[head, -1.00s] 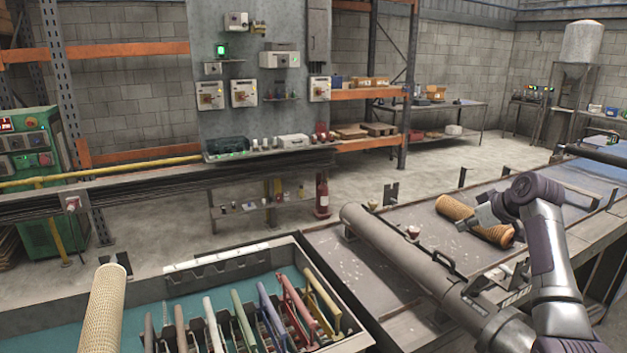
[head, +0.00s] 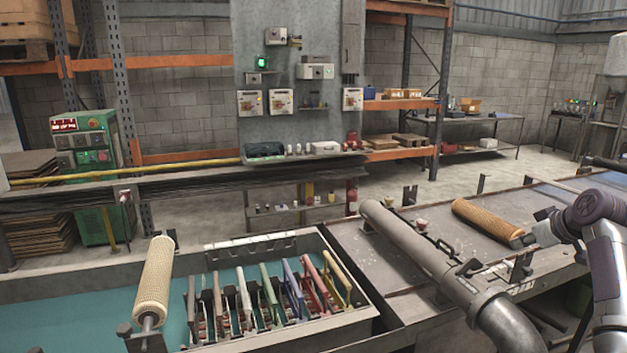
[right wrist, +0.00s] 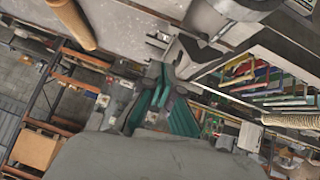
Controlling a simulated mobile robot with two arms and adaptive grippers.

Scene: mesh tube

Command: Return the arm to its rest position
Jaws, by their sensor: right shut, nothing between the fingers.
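An orange mesh tube (head: 485,218) lies on the metal bench at the right in the head view. It also shows at the upper left of the right wrist view (right wrist: 72,22). My right gripper (head: 519,241) is shut and empty by the tube's near right end. I cannot tell whether it touches the tube. A paler mesh tube (head: 154,280) stands tilted on a holder at the left of the tray. My left gripper is not in view.
A tray (head: 352,318) holds a row of coloured frames on its teal floor. A grey pipe (head: 415,250) runs along the metal bench (head: 345,240) between the tray and my right arm. Behind are a control panel, shelves and open floor.

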